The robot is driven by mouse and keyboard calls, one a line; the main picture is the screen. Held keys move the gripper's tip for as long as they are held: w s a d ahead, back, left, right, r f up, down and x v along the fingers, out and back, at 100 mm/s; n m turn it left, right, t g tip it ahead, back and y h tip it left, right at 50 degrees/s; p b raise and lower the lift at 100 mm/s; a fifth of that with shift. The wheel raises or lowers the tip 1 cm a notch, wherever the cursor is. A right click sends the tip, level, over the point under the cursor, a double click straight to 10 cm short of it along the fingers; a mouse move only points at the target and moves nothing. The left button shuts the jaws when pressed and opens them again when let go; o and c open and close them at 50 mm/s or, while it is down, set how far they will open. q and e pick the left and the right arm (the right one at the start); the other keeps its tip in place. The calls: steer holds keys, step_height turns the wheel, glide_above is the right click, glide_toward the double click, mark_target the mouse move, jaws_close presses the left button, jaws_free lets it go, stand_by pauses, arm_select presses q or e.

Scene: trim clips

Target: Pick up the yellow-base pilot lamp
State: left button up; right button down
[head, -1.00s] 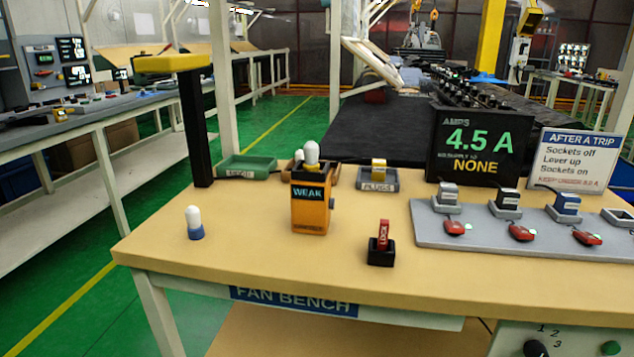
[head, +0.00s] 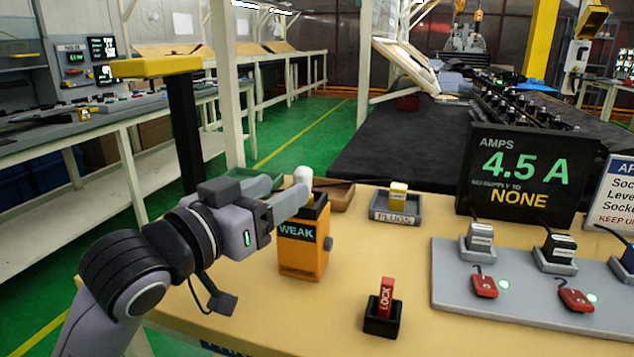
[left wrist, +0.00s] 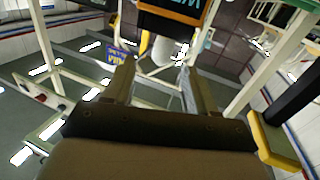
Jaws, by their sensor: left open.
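A white-domed lamp (head: 303,176) stands upright in the top of the orange tester (head: 304,240) marked WEAK. In the left wrist view, the white dome (left wrist: 163,48) shows between the two open fingers (left wrist: 162,82), with the tester (left wrist: 180,10) at the top edge. I cannot tell whether either finger touches the lamp. My right gripper is not in view.
A yellow-topped black post (head: 187,130) stands close to my left arm. The LOCK switch (head: 383,308) stands in front right. The PLUGS tray (head: 396,208), brown tray (head: 338,196) and grey socket panel (head: 450,275) are also on the bench. The bench front between tester and switch is clear.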

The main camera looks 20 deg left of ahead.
mark_target(296, 177)
arm_select(q)
steer(key=shift+r+x, duration=0.2)
steer(key=shift+x, duration=3.15)
steer(key=shift+a, duration=0.15)
steer(key=c, duration=1)
